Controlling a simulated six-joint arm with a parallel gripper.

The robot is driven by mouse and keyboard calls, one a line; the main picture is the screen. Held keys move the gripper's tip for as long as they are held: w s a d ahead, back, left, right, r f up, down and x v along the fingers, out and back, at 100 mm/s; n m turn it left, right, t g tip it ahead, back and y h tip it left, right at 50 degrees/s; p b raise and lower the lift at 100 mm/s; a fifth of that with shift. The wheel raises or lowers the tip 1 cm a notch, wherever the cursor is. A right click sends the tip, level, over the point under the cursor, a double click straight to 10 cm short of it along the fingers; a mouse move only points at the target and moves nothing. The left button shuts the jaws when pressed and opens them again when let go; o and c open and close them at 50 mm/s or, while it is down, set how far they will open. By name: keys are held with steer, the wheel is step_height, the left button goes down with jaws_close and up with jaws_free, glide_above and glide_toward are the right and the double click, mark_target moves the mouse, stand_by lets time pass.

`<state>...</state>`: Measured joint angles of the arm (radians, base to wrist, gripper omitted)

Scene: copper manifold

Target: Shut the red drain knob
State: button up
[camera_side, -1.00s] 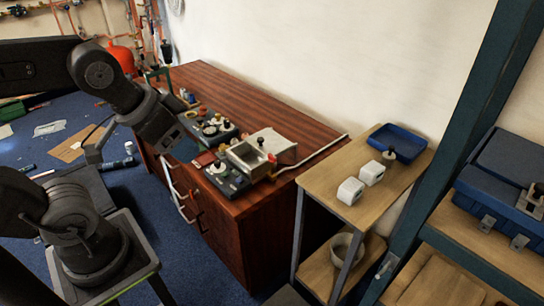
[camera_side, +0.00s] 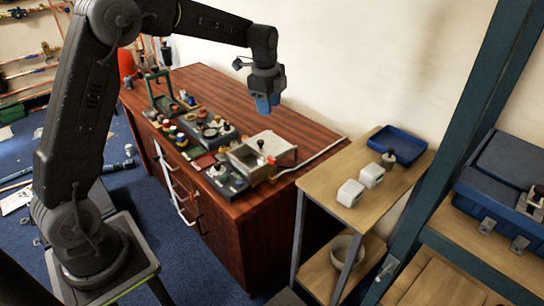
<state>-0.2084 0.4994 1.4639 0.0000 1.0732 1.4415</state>
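My gripper (camera_side: 265,103) hangs fingers down, with bluish tips, above the back half of the wooden bench. It is apart from everything on the bench. The gap between its fingers is too small to make out. Copper pipes with fittings (camera_side: 40,62) run along the wall at the upper left, partly hidden behind my arm. A small red part (camera_side: 271,160) shows beside the metal box on the bench. I cannot tell which red part is the drain knob, or how it is turned.
The wooden bench (camera_side: 230,93) carries control panels with knobs (camera_side: 207,131), an open metal box (camera_side: 245,157) and a green frame (camera_side: 160,90). A side table with white blocks (camera_side: 371,176) and a blue tray (camera_side: 398,143) stands to the right. The bench's back is mostly clear.

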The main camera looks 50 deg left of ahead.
mark_target(272, 158)
steer(key=w+a+f+m, duration=0.1)
steer(key=f, duration=0.6)
steer(key=w+a+f+m, duration=0.1)
steer(key=w+f, duration=0.1)
steer(key=f, duration=0.6)
steer(key=w+a+f+m+g, duration=0.1)
steer(key=a+f, duration=0.1)
steer(key=f, duration=0.6)
steer(key=shift+w+a+m, duration=0.1)
steer(key=shift+w+m, duration=0.3)
jaws_close()
